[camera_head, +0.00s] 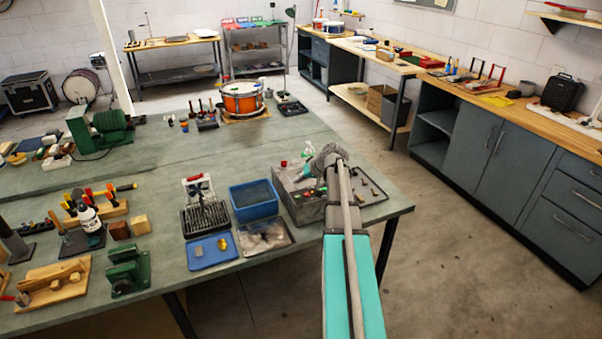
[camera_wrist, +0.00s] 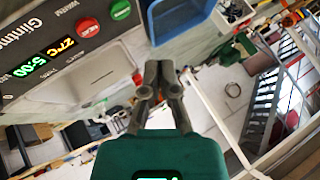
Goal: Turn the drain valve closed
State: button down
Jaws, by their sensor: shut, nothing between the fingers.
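A grey cleaner unit (camera_head: 300,208) stands near the right front corner of the green bench. Its front panel (camera_wrist: 60,60) fills the upper left of the wrist view, with a red button (camera_wrist: 87,28), a green button (camera_wrist: 120,9) and a lit display (camera_wrist: 45,62). A small red-orange piece (camera_wrist: 137,78) shows at the panel's edge, just left of my fingers; I cannot tell whether it is the drain valve's handle. My gripper (camera_wrist: 159,66) is shut and empty, close beside the panel. In the head view my arm hides the gripper's fingertips.
A blue basin (camera_head: 253,213) stands left of the cleaner and also shows in the wrist view (camera_wrist: 180,25). A black wire rack (camera_head: 206,218) and a blue tray (camera_head: 205,262) are farther left. The floor (camera_head: 450,260) right of the bench is clear.

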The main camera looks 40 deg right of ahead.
jog(key=s+a+f+n+g+h, duration=0.1)
jog(key=s+a, duration=0.4)
jog(key=a, duration=0.7)
jog(key=s+a+f+n+g+h, duration=0.1)
jog(key=s+a+g, duration=0.3)
jog(key=a, duration=0.9)
jog(key=s+a+f+n+g+h, duration=0.1)
jog(key=s+a+f+n+g, duration=0.1)
jog(key=s+a, duration=0.5)
jog(key=a+f, duration=0.1)
jog(key=a, duration=0.5)
jog(key=shift+s+a+g+h, duration=0.15)
jog(key=shift+s+g+h, duration=0.15)
jog(key=shift+s+g, duration=0.1)
